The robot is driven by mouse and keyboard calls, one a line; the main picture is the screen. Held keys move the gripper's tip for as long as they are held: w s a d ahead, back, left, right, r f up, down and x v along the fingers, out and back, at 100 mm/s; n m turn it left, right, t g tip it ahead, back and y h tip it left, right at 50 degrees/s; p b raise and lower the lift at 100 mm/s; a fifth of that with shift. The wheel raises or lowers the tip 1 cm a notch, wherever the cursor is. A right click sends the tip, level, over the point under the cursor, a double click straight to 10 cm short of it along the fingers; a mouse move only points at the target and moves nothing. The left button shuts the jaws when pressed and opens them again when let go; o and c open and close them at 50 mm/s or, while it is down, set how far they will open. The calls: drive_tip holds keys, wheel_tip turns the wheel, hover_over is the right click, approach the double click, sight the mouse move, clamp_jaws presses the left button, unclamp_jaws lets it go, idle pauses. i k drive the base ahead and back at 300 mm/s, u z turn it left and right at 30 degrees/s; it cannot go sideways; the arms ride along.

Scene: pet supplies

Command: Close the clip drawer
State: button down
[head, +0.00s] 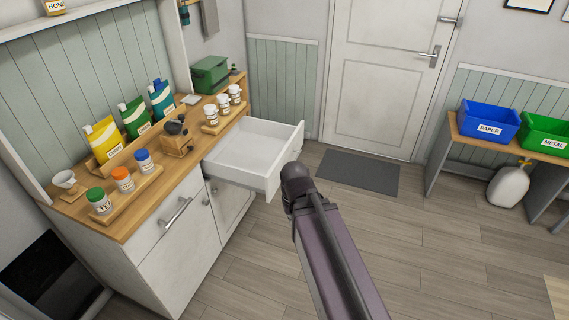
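The white drawer (250,148) under the wooden counter is pulled well out to the right in the head view. I take it for the clip drawer; no label on it is readable. The visible part of its inside looks empty. Its front panel (287,160) faces right, and I cannot make out its handle. My arm reaches up from the bottom, and its dark end joint appears close to the front panel's near end. I cannot tell whether they touch. My gripper's fingers do not show.
The counter (75,208) carries jars, coloured bags and a green box (210,74). A grey mat (358,171) lies before the door. Open floor lies right of the drawer, before a table with bins (489,122).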

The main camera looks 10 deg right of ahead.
sight(251, 155)
drive_tip(key=z, duration=0.05)
drive_tip(key=i, duration=1)
drive_tip(key=u, duration=0.05)
